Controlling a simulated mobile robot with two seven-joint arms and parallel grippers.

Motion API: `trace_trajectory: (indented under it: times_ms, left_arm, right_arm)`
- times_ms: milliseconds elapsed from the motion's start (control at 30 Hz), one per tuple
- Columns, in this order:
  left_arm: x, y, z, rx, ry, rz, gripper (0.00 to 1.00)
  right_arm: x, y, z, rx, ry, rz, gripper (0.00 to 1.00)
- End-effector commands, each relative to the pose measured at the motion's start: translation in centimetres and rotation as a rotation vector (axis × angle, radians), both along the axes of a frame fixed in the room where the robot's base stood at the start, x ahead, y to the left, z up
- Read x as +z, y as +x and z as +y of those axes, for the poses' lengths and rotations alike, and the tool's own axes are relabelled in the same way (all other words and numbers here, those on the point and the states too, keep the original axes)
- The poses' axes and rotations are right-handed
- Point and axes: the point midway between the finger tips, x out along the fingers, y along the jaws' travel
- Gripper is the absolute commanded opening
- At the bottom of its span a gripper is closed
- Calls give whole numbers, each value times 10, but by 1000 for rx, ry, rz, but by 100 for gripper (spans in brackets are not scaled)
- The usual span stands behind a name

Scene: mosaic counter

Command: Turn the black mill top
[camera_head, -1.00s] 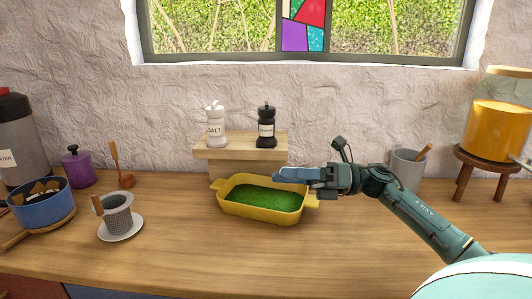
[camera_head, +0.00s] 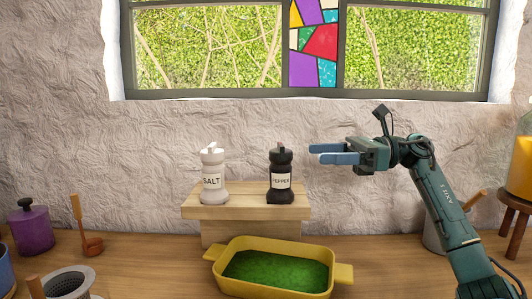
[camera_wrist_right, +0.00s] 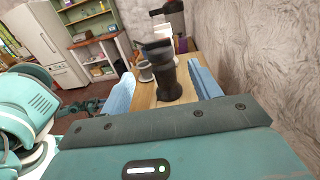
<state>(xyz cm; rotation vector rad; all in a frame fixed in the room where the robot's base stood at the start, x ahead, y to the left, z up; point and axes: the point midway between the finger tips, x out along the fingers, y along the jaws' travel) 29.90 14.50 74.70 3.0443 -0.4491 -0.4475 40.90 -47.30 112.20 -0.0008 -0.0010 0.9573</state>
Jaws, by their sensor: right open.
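The black pepper mill (camera_head: 281,178) stands upright on a wooden block shelf (camera_head: 245,213), its black top bare and a white PEPPER label on its body. In the right wrist view the black mill (camera_wrist_right: 167,82) shows ahead, framed between the two blue fingers. My right gripper (camera_head: 317,153) is open and empty, just right of the mill at about the height of its top, with its fingers pointing left. It looks apart from the mill.
A white salt mill (camera_head: 213,177) stands left of the black one. A yellow dish (camera_head: 230,288) with green contents sits in front of the shelf. A grey cup (camera_head: 435,236) stands under my right arm. The rough wall (camera_head: 150,150) is close behind.

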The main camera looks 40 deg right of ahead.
Motion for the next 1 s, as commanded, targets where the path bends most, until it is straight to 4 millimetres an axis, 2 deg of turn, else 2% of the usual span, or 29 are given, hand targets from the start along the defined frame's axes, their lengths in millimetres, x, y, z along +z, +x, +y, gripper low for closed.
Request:
trace_trajectory:
  times_ms: [300,500,700,1000]
  left_arm:
    - [15,-2,5,20,-24,-1,40]
    - [12,0,1,14,-28,23,40]
    - [8,-1,0,11,-30,38,40]
    - [6,0,0,11,-28,42,40]
  right_arm:
    - [3,38,55,4,-1,-2,63]
    - [2,56,81,2,0,-1,63]
    - [0,64,92,1,1,-1,63]
    - [0,65,93,0,0,0,61]
